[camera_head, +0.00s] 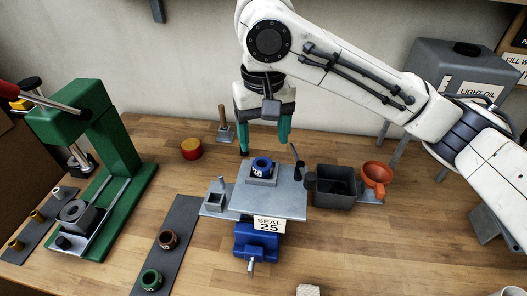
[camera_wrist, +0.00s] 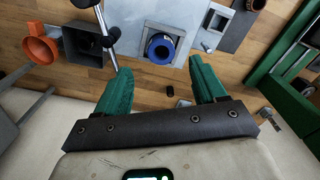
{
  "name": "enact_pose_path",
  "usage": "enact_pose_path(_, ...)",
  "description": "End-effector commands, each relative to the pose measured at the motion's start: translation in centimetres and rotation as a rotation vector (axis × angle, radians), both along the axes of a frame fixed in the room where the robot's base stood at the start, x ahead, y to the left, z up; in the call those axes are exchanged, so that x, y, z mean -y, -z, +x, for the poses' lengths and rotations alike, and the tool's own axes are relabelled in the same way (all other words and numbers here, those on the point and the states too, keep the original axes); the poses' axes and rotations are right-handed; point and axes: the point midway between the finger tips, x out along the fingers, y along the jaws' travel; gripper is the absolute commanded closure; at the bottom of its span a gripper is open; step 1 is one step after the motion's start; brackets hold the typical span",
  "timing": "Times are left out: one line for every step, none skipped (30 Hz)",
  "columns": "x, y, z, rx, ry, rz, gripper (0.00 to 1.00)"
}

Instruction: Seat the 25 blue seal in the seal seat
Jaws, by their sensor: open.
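The blue seal (camera_head: 262,166), a ring with a dark hole and white lettering, rests upright at a small square grey block (camera_head: 262,181) on the grey plate (camera_head: 289,200). I cannot tell how deep it sits. In the wrist view the blue seal (camera_wrist: 152,47) shows beyond and between my fingers. A "SEAL 25" sign (camera_head: 269,224) hangs at the plate's front edge, above a blue vise (camera_head: 252,240). My gripper (camera_head: 264,146), with two green fingers, is open and empty just behind and above the seal; it also shows in the wrist view (camera_wrist: 160,66). Nothing is between the fingers.
A dark bin (camera_head: 335,196) and orange funnel (camera_head: 375,176) stand right of the plate, near a thin upright lever (camera_head: 296,160). Brown (camera_head: 168,239) and green (camera_head: 151,280) seals lie on a dark strip at left. A green press (camera_head: 110,150) stands far left. The front right table is mostly clear.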

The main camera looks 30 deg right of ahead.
Motion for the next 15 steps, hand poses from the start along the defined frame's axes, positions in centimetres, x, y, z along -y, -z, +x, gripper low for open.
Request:
enact_pose_path(0.0,-1.1,0.1,0.004,-0.001,-0.003,0.30)
enact_pose_path(0.0,-1.6,0.1,0.004,0.000,-0.003,0.30)
enact_pose_path(0.0,-2.3,0.1,0.003,0.000,-0.002,0.30)
enact_pose_path(0.0,-2.7,0.1,0.003,0.000,-0.002,0.30)
enact_pose_path(0.0,-3.1,0.1,0.002,0.000,-0.001,0.30)
enact_pose_path(0.0,-3.6,0.1,0.002,0.001,-0.001,0.30)
enact_pose_path(0.0,-3.9,0.1,0.002,0.001,-0.001,0.30)
enact_pose_path(0.0,-4.1,0.0,0.001,0.001,0.000,0.30)
enact_pose_path(0.0,-4.4,0.0,0.001,0.000,0.000,0.30)
enact_pose_path(0.0,-4.6,0.0,0.001,0.000,0.000,0.30)
enact_pose_path(0.0,-4.7,0.0,0.001,0.000,0.000,0.30)
enact_pose_path(0.0,-4.8,0.0,0.000,0.000,0.001,0.30)
enact_pose_path(0.0,-4.9,0.0,0.000,0.000,0.001,0.30)
enact_pose_path(0.0,-4.9,0.0,-0.001,0.000,0.001,0.30)
enact_pose_path(0.0,-4.9,0.0,-0.001,0.000,0.001,0.30)
